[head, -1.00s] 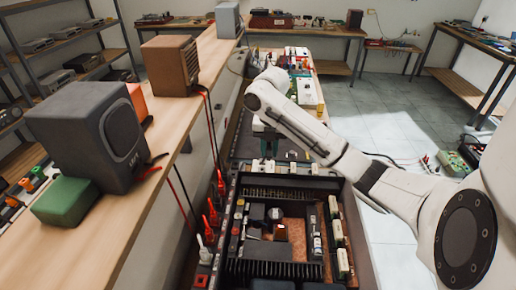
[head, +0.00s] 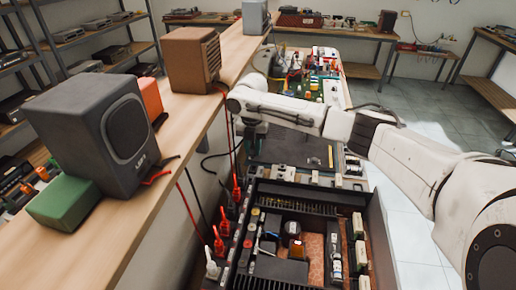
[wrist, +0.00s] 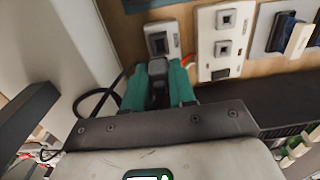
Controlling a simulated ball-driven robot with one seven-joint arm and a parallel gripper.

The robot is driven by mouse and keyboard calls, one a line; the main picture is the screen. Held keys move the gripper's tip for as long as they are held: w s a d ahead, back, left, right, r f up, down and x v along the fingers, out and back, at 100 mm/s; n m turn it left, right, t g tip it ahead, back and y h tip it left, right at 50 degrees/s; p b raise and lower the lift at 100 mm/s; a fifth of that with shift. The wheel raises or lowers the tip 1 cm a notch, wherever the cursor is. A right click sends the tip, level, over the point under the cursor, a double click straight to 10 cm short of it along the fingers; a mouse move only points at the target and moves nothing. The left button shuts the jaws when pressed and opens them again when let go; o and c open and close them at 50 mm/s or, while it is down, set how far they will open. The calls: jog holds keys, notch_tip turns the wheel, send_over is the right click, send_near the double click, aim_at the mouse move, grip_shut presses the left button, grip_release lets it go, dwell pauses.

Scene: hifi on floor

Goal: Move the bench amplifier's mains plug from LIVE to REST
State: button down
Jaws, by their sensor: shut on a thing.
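My gripper (wrist: 160,88) has teal fingers and is shut on a dark plug (wrist: 158,68) in the wrist view. A black cable (wrist: 88,98) loops beside the fingers on the left. The plug's end is just below a pale plate with one square socket (wrist: 163,40); I cannot tell whether they touch. To the right is a larger pale plate (wrist: 204,50) with two square sockets and a dark switch. No LIVE or REST label can be read. In the head view my gripper (head: 251,132) hangs low behind the open amplifier chassis (head: 262,186), mostly hidden by my arm.
Red and black leads (head: 232,150) hang beside the wooden shelf (head: 110,215) on the left. The shelf bears a grey speaker (head: 90,130), a brown box (head: 190,58) and a green block (head: 63,202). Crowded boards (head: 310,65) lie further back. Clear floor (head: 410,115) lies right.

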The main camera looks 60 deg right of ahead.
aim_at(253, 157)
jog(key=shift+f+b, duration=1.75)
jog(key=shift+f, duration=0.5)
jog(key=shift+f, duration=0.9)
dwell(0.8)
jog(key=c, duration=0.8)
grip_release()
jog(key=shift+c, duration=0.2)
notch_tip(253, 157, up, 11)
jog(key=shift+f+b, duration=0.1)
jog(key=shift+b, duration=0.55)
jog(key=shift+r+p, duration=2.1)
jog(key=shift+r, duration=0.4)
